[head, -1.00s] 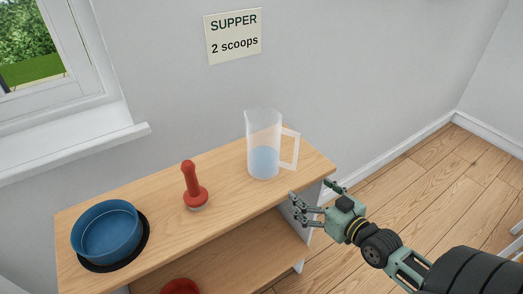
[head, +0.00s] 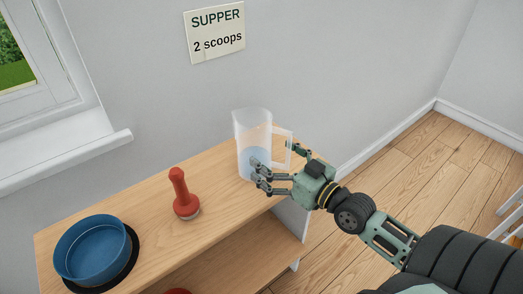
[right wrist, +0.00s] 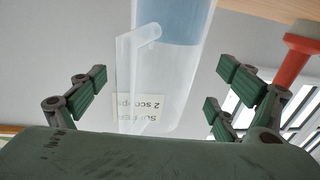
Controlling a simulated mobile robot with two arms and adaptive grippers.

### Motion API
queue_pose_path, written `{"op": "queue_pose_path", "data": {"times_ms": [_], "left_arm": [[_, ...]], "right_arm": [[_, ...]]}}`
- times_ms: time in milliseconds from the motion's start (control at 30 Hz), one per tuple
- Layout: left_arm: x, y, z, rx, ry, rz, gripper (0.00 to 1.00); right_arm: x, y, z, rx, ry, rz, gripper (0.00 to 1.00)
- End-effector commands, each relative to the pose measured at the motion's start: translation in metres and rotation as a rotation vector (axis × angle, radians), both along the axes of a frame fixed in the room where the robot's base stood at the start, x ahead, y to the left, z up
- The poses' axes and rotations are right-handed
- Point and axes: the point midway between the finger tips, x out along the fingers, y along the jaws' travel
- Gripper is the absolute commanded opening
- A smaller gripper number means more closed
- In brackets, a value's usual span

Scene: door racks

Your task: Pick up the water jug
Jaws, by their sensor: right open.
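The water jug (head: 250,125) is a clear, tall pitcher with blue water low inside. It stands upright near the right end of the wooden shelf top, its handle (head: 289,138) facing right. My right gripper (head: 279,164) is open at the handle side, its fingers partly covering the jug's lower right. In the right wrist view the jug's handle (right wrist: 132,75) shows between the spread fingers of the right gripper (right wrist: 165,88), with blue water (right wrist: 185,22) beyond. Whether the fingers touch the jug, I cannot tell. My left gripper is not in view.
A red knobbed tool (head: 184,194) stands left of the jug, also visible in the right wrist view (right wrist: 297,60). A blue bowl (head: 92,248) sits on a black round mat (head: 128,275) farther left. A wall sign (head: 216,32) reads "SUPPER 2 scoops". Free floor lies right.

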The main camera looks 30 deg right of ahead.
Motion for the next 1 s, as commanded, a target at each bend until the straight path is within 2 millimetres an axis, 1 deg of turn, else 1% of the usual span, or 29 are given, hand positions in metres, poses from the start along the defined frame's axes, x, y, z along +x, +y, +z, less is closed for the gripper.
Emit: {"op": "queue_pose_path", "data": {"times_ms": [33,100,200,300,400,667,767,1000], "left_arm": [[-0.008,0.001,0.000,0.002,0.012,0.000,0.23],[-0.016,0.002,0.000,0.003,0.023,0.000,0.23],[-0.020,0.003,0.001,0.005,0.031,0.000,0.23],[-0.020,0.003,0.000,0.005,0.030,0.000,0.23],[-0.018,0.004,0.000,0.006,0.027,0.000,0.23],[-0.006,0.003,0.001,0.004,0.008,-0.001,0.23],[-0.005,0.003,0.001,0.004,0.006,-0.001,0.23],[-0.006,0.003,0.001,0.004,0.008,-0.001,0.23]], "right_arm": [[0.005,0.002,0.002,0.003,-0.004,-0.001,0.92],[0.013,0.005,0.003,0.005,-0.006,-0.001,0.92],[0.026,0.011,0.004,0.005,-0.005,-0.001,0.92],[0.037,0.012,0.002,0.002,-0.004,-0.002,0.92],[0.043,0.014,0.002,0.001,-0.002,0.000,0.92],[0.045,0.014,0.001,0.000,0.000,0.001,0.92],[0.045,0.014,0.001,0.000,0.000,0.000,0.85],[0.045,0.014,0.001,0.000,0.000,0.001,0.64]]}}
